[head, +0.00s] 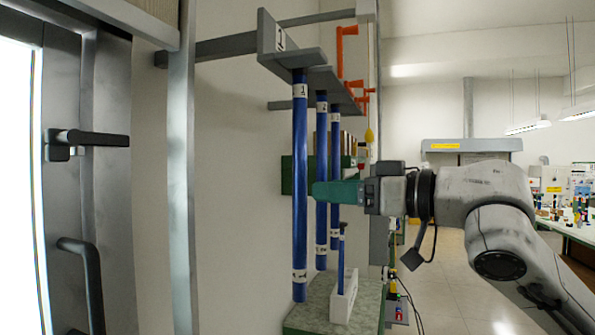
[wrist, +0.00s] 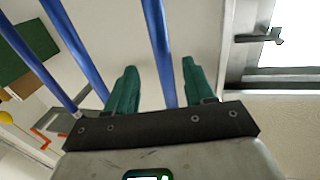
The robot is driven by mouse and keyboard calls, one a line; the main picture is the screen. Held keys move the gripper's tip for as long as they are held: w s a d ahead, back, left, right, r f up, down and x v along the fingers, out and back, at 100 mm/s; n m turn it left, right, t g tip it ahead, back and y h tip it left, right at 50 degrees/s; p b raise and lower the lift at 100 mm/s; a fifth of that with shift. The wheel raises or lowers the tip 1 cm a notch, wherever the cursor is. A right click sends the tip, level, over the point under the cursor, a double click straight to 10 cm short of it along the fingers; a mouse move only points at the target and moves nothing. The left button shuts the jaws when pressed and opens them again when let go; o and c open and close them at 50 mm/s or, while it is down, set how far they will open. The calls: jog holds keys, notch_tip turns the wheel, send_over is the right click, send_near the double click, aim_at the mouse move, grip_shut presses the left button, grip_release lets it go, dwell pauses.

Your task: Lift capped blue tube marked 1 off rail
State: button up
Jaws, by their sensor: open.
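The blue tube marked 1 (head: 300,190) hangs upright from the grey rail (head: 318,75), with a white label near its top and another near its bottom. Its top end meets the rail. My gripper (head: 318,192) has green fingers that point left at mid-height, with the tips just right of tube 1 and covering part of tube 2 (head: 321,150). In the wrist view the fingers (wrist: 160,82) are apart. The rightmost blue tube (wrist: 159,40), apparently tube 1, lines up with the gap between them. I cannot tell how deep it sits.
A third blue tube (head: 335,150) hangs behind tube 2. Below, a white holder (head: 342,305) with a short blue tube (head: 341,262) stands on a speckled block (head: 315,312). Orange hooks (head: 345,45) are above. A metal post (head: 181,180) and door are left.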

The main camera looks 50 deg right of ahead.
aim_at(306, 185)
jog(key=w, duration=0.2)
jog(key=w+p, duration=0.1)
jog(key=w, duration=0.1)
jog(key=w+a+p, duration=0.1)
jog(key=w, duration=0.1)
jog(key=shift+w+a+r, duration=0.1)
jog(key=shift+w+r, duration=0.1)
jog(key=shift+r, duration=0.1)
jog(key=shift+w+f+p, duration=0.1)
jog(key=shift+w+p, duration=0.2)
grip_shut()
